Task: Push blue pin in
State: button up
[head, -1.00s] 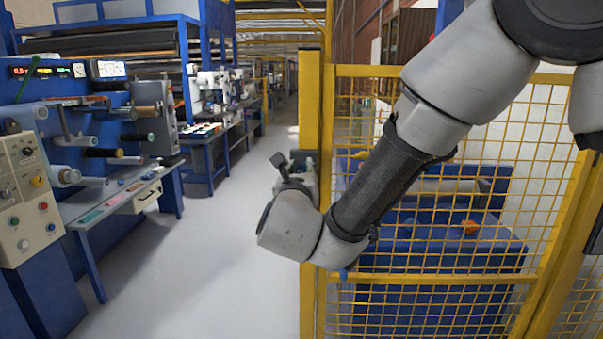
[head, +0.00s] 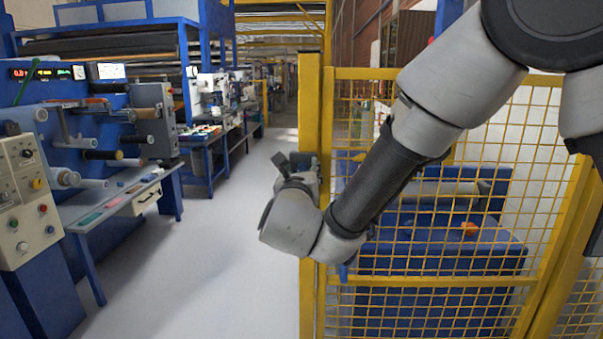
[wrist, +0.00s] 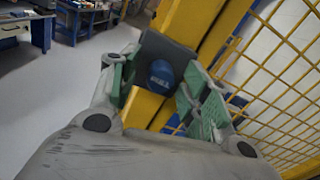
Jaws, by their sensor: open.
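The blue pin (wrist: 161,73) shows in the wrist view as a round blue knob with pale lettering on its face. It sits in front of a dark grey plate (wrist: 172,50) on the yellow gate post. My gripper (wrist: 160,85) is open, with one green-padded finger on each side of the knob in the picture. I cannot tell whether either finger touches it. In the head view my gripper (head: 297,165) is beside the yellow post, and the knob cannot be made out there. How far the pin stands out is unclear.
A yellow mesh fence (head: 440,290) and a yellow post (head: 310,100) stand right beside my arm. Behind the mesh is a blue machine (head: 490,250). A control-panel machine (head: 25,190) stands on the left. The grey aisle floor (head: 200,270) between is clear.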

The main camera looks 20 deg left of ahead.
jog(key=v, duration=1.2)
